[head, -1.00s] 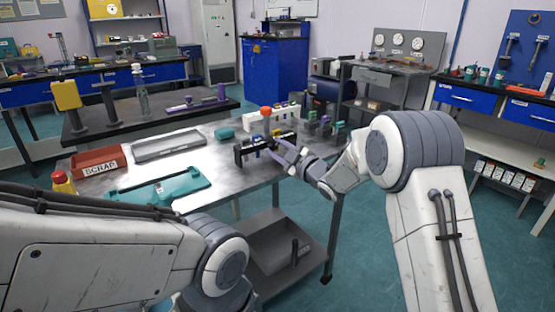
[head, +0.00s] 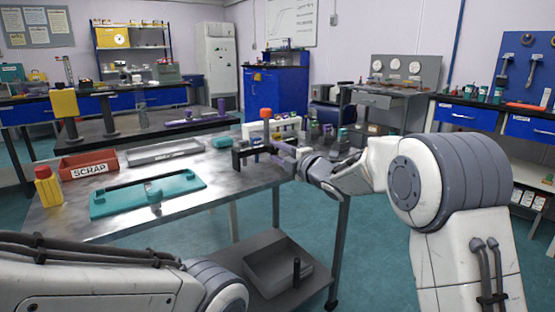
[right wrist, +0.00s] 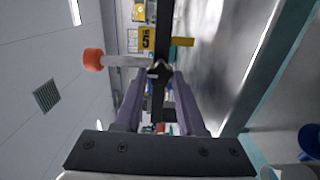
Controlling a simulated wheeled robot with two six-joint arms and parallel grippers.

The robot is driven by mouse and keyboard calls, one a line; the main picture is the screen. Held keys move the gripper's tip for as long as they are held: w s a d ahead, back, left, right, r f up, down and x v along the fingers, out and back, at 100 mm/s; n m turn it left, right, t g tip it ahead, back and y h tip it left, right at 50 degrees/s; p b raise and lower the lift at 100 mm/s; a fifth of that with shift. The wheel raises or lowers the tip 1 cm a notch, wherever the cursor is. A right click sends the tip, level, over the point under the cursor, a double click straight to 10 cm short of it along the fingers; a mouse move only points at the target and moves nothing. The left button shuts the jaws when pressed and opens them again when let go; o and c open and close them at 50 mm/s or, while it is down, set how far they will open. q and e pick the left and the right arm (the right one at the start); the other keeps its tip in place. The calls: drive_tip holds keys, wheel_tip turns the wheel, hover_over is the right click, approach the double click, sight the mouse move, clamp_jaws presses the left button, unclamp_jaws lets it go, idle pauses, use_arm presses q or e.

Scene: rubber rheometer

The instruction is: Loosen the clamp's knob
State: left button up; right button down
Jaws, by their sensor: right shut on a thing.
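The dark clamp (head: 241,157) stands at the far right part of the metal table. A light post with an orange-red top (head: 266,113) rises at it; this top also shows at the left in the right wrist view (right wrist: 93,60). My right gripper (head: 277,150) has its purple fingers at the clamp's right side. In the right wrist view its fingertips (right wrist: 159,74) close on a small dark part at the middle of the clamp's dark bar (right wrist: 158,97). I cannot tell that part's exact shape. My left arm shows at lower left, but its gripper is out of view.
A red SCRAP bin (head: 75,174), a grey tray (head: 150,156), a teal tray (head: 115,202) and a yellow bottle (head: 47,190) stand on the table's left. A white rack (head: 285,124) is behind the clamp.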

idle(0.3)
drive_tip(key=shift+c, duration=2.4)
unclamp_jaws()
drive_tip(key=v, duration=1)
drive_tip(key=shift+s+d+p, duration=0.15)
drive_tip(key=shift+s+p, duration=0.05)
drive_tip(key=shift+p, duration=0.25)
